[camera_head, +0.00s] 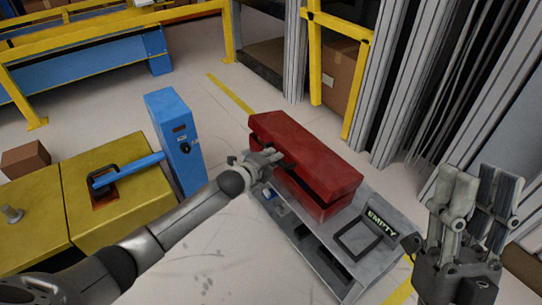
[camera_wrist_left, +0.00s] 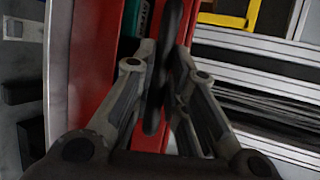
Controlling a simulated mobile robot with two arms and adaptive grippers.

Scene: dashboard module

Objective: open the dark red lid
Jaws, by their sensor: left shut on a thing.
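The dark red lid (camera_head: 310,150) is a long slab on top of a red box (camera_head: 318,205), on a grey console; a dark gap shows under its front edge. My left gripper (camera_head: 262,158) is at the lid's front side, near its left end. In the left wrist view, the left gripper (camera_wrist_left: 162,85) is shut on a dark bar-like handle (camera_wrist_left: 168,50), with red surfaces (camera_wrist_left: 95,60) beside it. The fingers hide part of the handle. My right gripper (camera_head: 475,200) is raised at the right, fingers upward and apart, empty.
The grey console (camera_head: 335,255) bears a panel marked EMPTY (camera_head: 382,222). A yellow box (camera_head: 125,205) with a blue lever (camera_head: 128,170) and a blue post (camera_head: 176,135) stand to the left. Grey metal posts (camera_head: 400,80) and a yellow frame (camera_head: 355,85) stand behind.

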